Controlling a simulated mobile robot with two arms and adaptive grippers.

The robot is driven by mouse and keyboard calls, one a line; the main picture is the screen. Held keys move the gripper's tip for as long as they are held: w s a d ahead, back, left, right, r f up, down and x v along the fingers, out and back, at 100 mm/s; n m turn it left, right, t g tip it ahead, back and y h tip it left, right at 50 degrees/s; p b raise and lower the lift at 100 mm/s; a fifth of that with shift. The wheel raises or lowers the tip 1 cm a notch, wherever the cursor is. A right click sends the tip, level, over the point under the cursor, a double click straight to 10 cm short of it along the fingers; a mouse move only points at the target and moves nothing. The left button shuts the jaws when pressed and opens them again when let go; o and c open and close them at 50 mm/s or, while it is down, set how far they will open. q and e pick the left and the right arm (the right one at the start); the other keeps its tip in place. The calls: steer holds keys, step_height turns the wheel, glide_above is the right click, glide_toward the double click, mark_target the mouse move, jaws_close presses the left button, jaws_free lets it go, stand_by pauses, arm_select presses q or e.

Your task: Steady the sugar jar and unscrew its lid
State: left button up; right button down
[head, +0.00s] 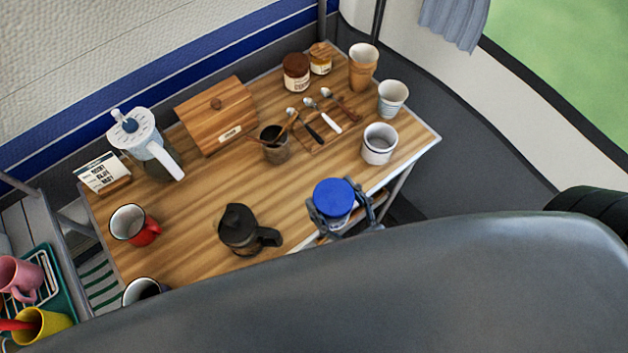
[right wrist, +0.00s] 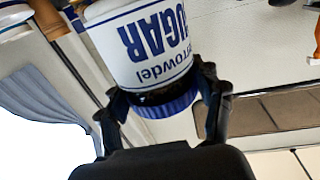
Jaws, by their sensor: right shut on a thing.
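The sugar jar (right wrist: 145,48) is white with blue lettering and shows upside down in the right wrist view. Its blue lid (head: 334,193) is on the jar at the table's front edge in the head view. The lid also shows in the right wrist view (right wrist: 165,106), with a dark strip between it and the white body. My right gripper (head: 343,212) is shut on the jar, one finger on each side close to the lid. Whether the fingers press on the lid or the body is unclear. Whether the jar touches the table is hidden. My left gripper is not in view.
The wooden table (head: 190,215) holds a dark coffee pot (head: 240,232) left of the jar and a white cup (head: 379,146) behind it. A red mug (head: 134,225), filter jug (head: 145,145) and bread box (head: 216,113) stand farther left. Table between pot and jar is clear.

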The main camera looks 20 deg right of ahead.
steer(key=w+f, duration=0.1)
steer(key=w+b, duration=0.1)
steer(key=w, duration=0.1)
steer(key=w+f+b, duration=0.1)
steer(key=w, duration=0.1)
steer(key=shift+f, duration=0.35)
steer(key=w+f+b, duration=0.2)
steer(key=f+b, duration=0.1)
steer(key=w+f+b, duration=0.1)
steer(key=f+b, duration=0.2)
steer(key=b, duration=0.1)
steer(key=w+f+b, duration=0.2)
steer(key=f+b, duration=0.1)
steer(key=shift+w+a, duration=0.15)
steer(key=shift+w, duration=0.15)
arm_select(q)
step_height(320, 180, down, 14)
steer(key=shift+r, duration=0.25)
arm_select(e)
steer(key=shift+r, duration=0.2)
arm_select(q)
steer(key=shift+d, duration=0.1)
